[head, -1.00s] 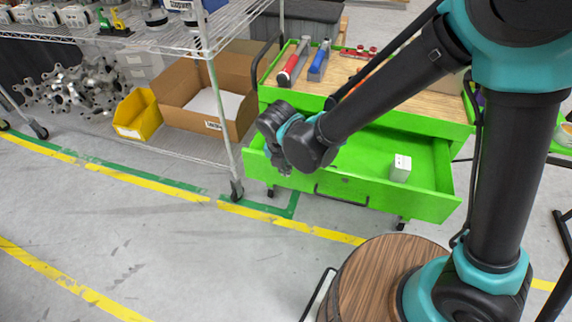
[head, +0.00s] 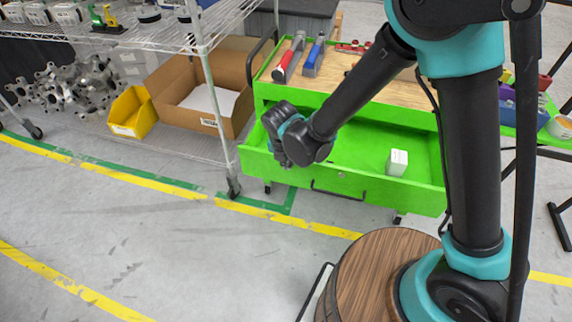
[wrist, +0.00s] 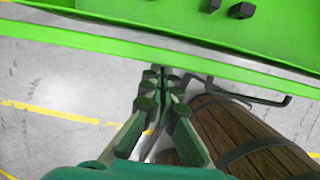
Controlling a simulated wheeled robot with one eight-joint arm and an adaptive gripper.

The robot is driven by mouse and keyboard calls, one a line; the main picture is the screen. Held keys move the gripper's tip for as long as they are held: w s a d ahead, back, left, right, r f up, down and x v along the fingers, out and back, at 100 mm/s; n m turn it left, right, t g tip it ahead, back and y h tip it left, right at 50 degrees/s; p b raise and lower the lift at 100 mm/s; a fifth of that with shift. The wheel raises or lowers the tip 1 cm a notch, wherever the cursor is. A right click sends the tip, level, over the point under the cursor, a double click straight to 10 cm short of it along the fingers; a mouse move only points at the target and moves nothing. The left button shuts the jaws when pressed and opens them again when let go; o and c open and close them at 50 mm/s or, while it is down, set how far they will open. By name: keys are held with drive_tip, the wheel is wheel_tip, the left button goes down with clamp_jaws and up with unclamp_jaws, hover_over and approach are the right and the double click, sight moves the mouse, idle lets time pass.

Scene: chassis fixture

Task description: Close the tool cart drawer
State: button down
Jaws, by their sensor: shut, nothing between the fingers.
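The green tool cart has a wooden top (head: 385,88). Its drawer (head: 405,193) is pulled out, with its inside exposed and a dark bar handle (head: 338,190) on its front. A small white box (head: 398,162) stands inside it. My gripper (head: 284,160) is at the left part of the drawer front in the head view, and my wrist hides some of the drawer. In the wrist view my gripper (wrist: 163,75) is shut and empty, its tips close to the green drawer front (wrist: 100,46). I cannot tell whether they touch. The handle (wrist: 262,98) is to their right.
Left of the cart is a wire shelf rack (head: 215,120) with a cardboard box (head: 180,105) and a yellow bin (head: 133,112). Hammers (head: 290,58) lie on the cart top. A round wooden surface (head: 350,280) is in front. The floor at front left is clear.

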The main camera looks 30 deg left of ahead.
drive_tip(key=shift+w, duration=0.1)
drive_tip(key=w+a, duration=0.3)
drive_tip(key=w, duration=1)
drive_tip(key=w+a, duration=0.3)
drive_tip(key=w, duration=1)
drive_tip(key=shift+w+a, duration=0.15)
drive_tip(key=shift+w, duration=0.2)
